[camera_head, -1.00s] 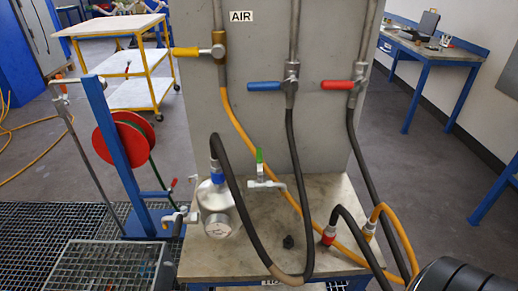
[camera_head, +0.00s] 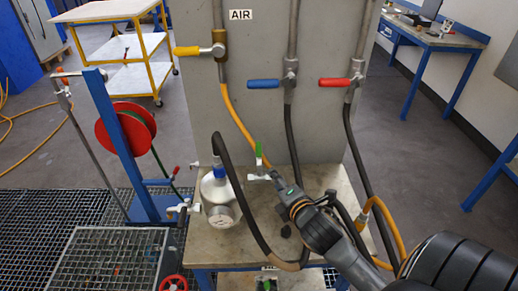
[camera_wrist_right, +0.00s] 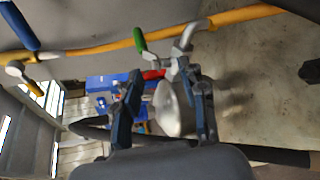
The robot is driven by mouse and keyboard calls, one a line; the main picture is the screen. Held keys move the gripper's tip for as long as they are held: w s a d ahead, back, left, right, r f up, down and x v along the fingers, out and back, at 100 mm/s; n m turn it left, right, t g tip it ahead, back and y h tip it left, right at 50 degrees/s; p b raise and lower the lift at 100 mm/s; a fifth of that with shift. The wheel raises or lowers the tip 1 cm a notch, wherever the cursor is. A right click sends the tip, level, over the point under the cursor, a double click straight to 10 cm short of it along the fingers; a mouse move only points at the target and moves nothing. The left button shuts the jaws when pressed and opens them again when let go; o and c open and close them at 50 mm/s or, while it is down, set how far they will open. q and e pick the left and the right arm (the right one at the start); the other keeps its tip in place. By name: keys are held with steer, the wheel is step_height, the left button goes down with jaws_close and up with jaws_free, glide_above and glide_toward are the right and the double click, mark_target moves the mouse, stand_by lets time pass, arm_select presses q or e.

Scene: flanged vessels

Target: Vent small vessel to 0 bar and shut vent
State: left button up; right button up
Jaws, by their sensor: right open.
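The small silver vessel (camera_head: 212,190) stands on the bench, with a blue-collared black hose on top. Its round gauge (camera_head: 224,223) faces front; the reading is too small to tell. A valve with an upright green handle (camera_head: 259,154) stands right of the vessel. My right gripper (camera_head: 274,179) reaches in from the right, open, its fingertips close to this valve. In the wrist view the right gripper's fingers (camera_wrist_right: 166,88) are spread, with the vessel (camera_wrist_right: 172,108) showing between them. The green handle (camera_wrist_right: 139,39) lies just beyond the tips, and no grip on it shows. My left gripper is out of view.
Yellow (camera_head: 187,51), blue (camera_head: 264,84) and red (camera_head: 334,82) valve handles sit on the pipes of the grey panel. Black and orange hoses loop near my right arm. A blue post with a red reel (camera_head: 126,128) stands left. Grating covers the floor at lower left.

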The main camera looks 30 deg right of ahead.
mark_target(259, 147)
steer(key=w+d, duration=0.1)
steer(key=w, duration=0.4)
steer(key=w+d+n+p, duration=0.1)
steer(key=w, duration=0.3)
steer(key=w+d+n+t+p, duration=0.1)
steer(key=w, duration=0.4)
steer(key=shift+w+d+f, duration=0.3)
steer(key=shift+d+f, duration=0.1)
jaws_close()
